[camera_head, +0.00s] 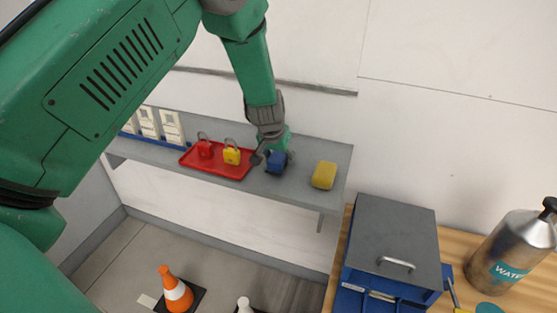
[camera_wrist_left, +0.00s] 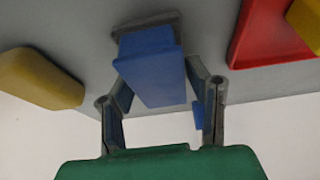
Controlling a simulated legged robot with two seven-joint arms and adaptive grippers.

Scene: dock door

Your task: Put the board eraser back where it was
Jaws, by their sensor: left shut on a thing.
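The board eraser is a blue block (camera_head: 277,162) with a grey layer at its far end. It is at the grey wall shelf (camera_head: 225,178), between the red tray and a yellow block. My left gripper (camera_head: 268,158) reaches down from above and is shut on it. In the left wrist view the blue eraser (camera_wrist_left: 152,68) sits between the two fingers of my left gripper (camera_wrist_left: 160,80), its grey end towards the shelf surface. I cannot tell whether it touches the shelf. The gripper hides part of the eraser in the head view. My right gripper is not in view.
A red tray (camera_head: 190,158) with a red padlock (camera_head: 205,149) and a yellow padlock (camera_head: 231,156) is close on the left. A yellow block (camera_head: 324,175) lies right. Below stand a blue-grey box (camera_head: 397,240), a metal water bottle (camera_head: 510,250) and an orange cone (camera_head: 175,290).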

